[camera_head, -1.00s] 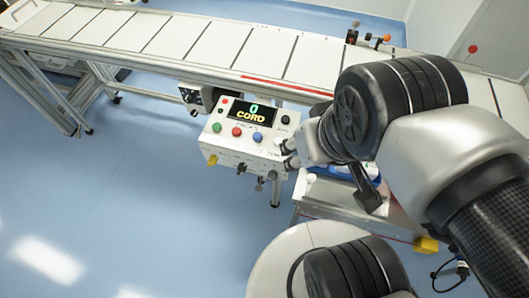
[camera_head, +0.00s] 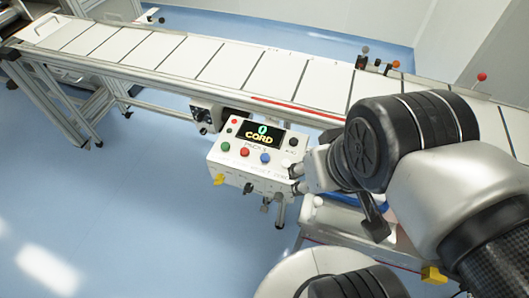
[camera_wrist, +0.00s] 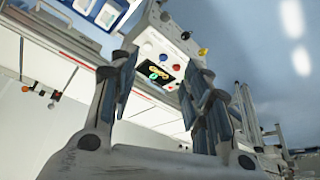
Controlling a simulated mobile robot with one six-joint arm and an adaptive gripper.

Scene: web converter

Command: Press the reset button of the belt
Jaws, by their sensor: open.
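A white control box (camera_head: 225,158) stands on the front side of the belt. Its lit display (camera_head: 258,136) reads "0 CORD". Below the display are a green button (camera_head: 225,146), a red button (camera_head: 245,152) and a blue button (camera_head: 265,158); a black knob (camera_head: 293,142) is at the right. The labels are too small to read, so I cannot tell which is reset. My gripper (camera_head: 294,179) is at the box's right edge.
The conveyor belt (camera_head: 215,68) runs behind the box, with a red strip (camera_head: 298,109) along its front edge. A yellow part (camera_head: 219,179) sticks out below the box's left side. Blue floor (camera_head: 120,210) lies open to the left.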

